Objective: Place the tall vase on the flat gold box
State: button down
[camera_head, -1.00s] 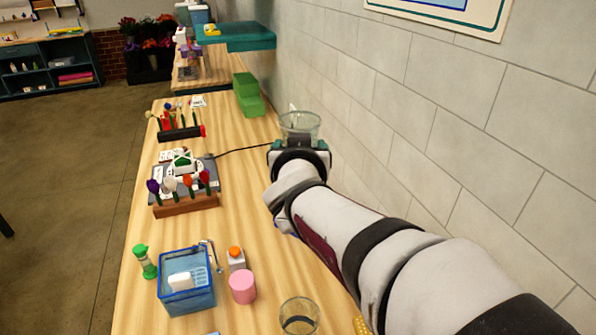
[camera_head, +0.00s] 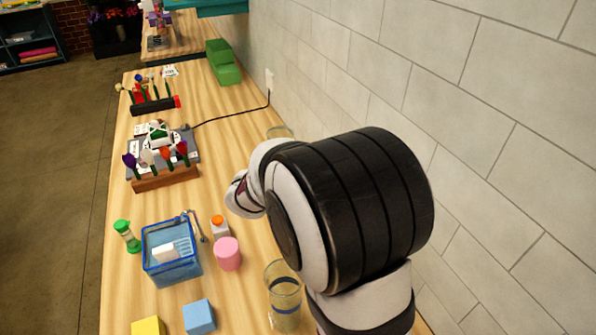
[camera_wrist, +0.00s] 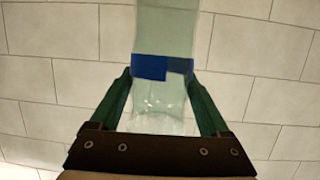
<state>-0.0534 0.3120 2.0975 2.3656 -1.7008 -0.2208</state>
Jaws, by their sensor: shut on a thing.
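In the wrist view my gripper (camera_wrist: 160,77) is shut on a tall clear glass vase (camera_wrist: 166,32) with a blue band, its green fingers on either side at the band. In the head view my arm hides the gripper; only a bit of glass rim (camera_head: 280,132) shows beyond the arm, likely the held vase. A second clear glass vessel (camera_head: 284,297) with a dark band stands on the table beside my arm. The flat gold box cannot be made out now; my arm covers much of the right side of the table.
The wooden table (camera_head: 225,115) runs along a block wall. On it are a blue bin (camera_head: 172,265), pink cylinder (camera_head: 228,254), orange-capped bottle (camera_head: 219,227), green hourglass (camera_head: 126,236), blue cube (camera_head: 198,317), yellow block (camera_head: 148,326), flower rack (camera_head: 165,177) and green blocks (camera_head: 222,62).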

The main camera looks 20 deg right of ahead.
jog(key=s+f+m+g, duration=0.3)
jog(key=s+f+g, duration=0.1)
jog(key=f, duration=0.8)
jog(key=shift+a+y, duration=0.35)
jog(key=shift+y, duration=0.05)
grip_release()
jog(key=shift+f, duration=0.1)
